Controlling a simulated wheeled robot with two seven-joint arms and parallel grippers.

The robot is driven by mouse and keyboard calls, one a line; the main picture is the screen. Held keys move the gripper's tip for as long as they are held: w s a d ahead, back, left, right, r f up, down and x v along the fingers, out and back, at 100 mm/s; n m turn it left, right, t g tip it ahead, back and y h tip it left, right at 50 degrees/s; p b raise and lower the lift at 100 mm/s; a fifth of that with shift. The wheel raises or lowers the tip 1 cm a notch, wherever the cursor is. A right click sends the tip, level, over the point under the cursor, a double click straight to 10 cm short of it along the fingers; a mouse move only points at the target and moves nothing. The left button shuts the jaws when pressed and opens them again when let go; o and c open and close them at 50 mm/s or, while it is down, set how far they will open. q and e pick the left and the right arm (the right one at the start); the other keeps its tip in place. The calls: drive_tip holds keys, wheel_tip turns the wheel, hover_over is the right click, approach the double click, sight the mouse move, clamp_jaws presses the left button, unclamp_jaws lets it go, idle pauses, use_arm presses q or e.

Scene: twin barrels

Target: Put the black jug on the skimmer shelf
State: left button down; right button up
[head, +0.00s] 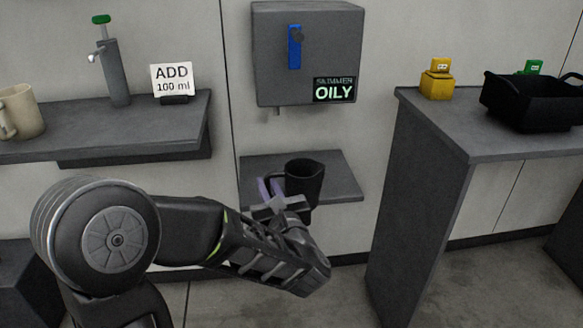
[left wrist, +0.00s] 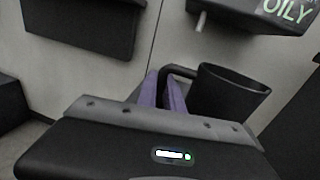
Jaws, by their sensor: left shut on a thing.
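The black jug (head: 305,180) is upright at the skimmer shelf (head: 338,183), below the grey skimmer box (head: 305,55) marked OILY. My left gripper (head: 268,190) is shut on the jug's handle, at the jug's left side. In the left wrist view the purple fingers (left wrist: 163,92) meet the handle of the jug (left wrist: 228,98). The jug overlaps the shelf in the head view, and its base is partly hidden by my gripper. I cannot tell whether it touches the shelf. My right gripper is not in view.
A left shelf holds a beige mug (head: 20,112), a grey tap (head: 115,75) and an ADD 100 ml sign (head: 172,80). A grey table (head: 440,125) at right holds a yellow container (head: 437,82) and a black crate (head: 530,105). A spout (head: 276,113) hangs under the skimmer box.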

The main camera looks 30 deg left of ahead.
use_arm(q)
drive_tip(key=shift+s+r, duration=0.15)
drive_tip(key=shift+r, duration=0.1)
drive_tip(key=shift+a, duration=0.1)
drive_tip(key=shift+w+a+r+p, duration=0.1)
drive_tip(key=shift+w+a+p, duration=0.1)
drive_tip(key=shift+w+p, duration=0.1)
drive_tip(key=b+x, duration=0.1)
drive_tip(key=x, duration=1.5)
drive_tip(key=shift+w+a, duration=0.1)
drive_tip(key=shift+a, duration=0.2)
